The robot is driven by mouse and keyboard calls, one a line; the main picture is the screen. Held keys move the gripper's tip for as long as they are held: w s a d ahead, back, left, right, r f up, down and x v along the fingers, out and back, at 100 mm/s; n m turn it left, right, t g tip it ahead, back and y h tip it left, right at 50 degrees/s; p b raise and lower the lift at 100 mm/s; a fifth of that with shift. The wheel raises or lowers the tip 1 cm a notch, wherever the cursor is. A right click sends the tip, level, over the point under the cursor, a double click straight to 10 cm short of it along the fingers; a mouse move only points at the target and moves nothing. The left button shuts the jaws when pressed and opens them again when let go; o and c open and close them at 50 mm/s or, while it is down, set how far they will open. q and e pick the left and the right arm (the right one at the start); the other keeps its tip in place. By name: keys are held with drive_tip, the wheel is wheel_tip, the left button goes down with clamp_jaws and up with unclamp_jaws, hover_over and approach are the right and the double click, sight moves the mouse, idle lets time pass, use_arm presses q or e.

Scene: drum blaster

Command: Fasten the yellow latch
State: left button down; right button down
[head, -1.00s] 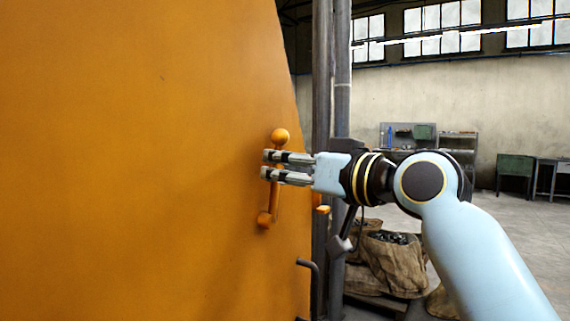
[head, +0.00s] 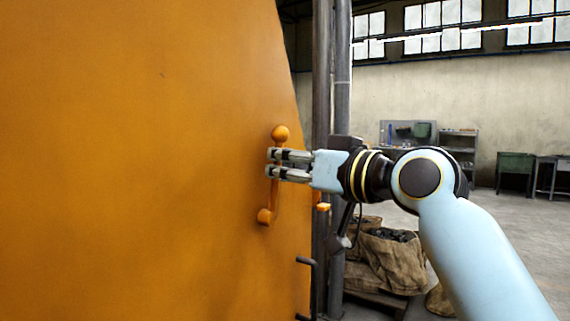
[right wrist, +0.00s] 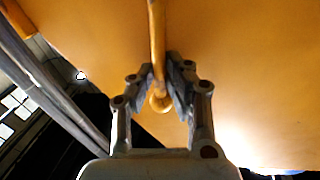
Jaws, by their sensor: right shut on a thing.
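The yellow latch (head: 275,200) is an orange-yellow bar with a ball at its top end and a round knob at its lower end, on the large orange door panel (head: 140,160). It stands nearly upright. My right gripper (head: 271,164) comes in from the right and is shut on the bar just below the top ball. In the right wrist view the latch bar (right wrist: 157,45) runs between the two fingers (right wrist: 163,82), with its round end between them. The part of the bar behind the fingers is hidden in the head view. My left gripper is not in view.
A small orange tab (head: 323,207) sits at the panel's right edge, beside a dark vertical post (head: 322,90). Filled sacks (head: 390,260) stand on a pallet behind. Open floor lies further right.

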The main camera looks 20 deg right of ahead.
sight(292, 206)
drive_tip(key=w+d+f+m+p, duration=0.1)
drive_tip(key=m+p, duration=0.2)
drive_tip(key=w+d+f+m+g+p, duration=0.1)
drive_tip(key=d+m+p, duration=0.1)
drive_tip(key=m, duration=0.1)
drive_tip(key=w+d+f+m+g+p, duration=0.1)
drive_tip(key=w+d+f+m+p, duration=0.1)
drive_tip(key=m+p, duration=0.1)
drive_tip(key=shift+d+y+p, duration=0.1)
drive_tip(key=shift+y+p, duration=0.2)
drive_tip(key=shift+p, duration=0.05)
drive_tip(key=shift+w+d+f+m+g, duration=0.2)
drive_tip(key=shift+f+m+g, duration=0.1)
drive_tip(key=shift+f+m, duration=0.5)
drive_tip(key=shift+w+d+f+m+g, duration=0.1)
drive_tip(key=shift+f+m+g, duration=0.05)
drive_tip(key=shift+f+m, duration=0.3)
drive_tip(key=shift+w+d+f+m+g, duration=0.15)
drive_tip(key=shift+f+m, duration=0.1)
drive_tip(key=shift+m, duration=0.3)
drive_tip(key=shift+f+m+y, duration=0.4)
drive_tip(key=shift+f+m, duration=0.3)
drive_tip(key=shift+s+f, duration=0.1)
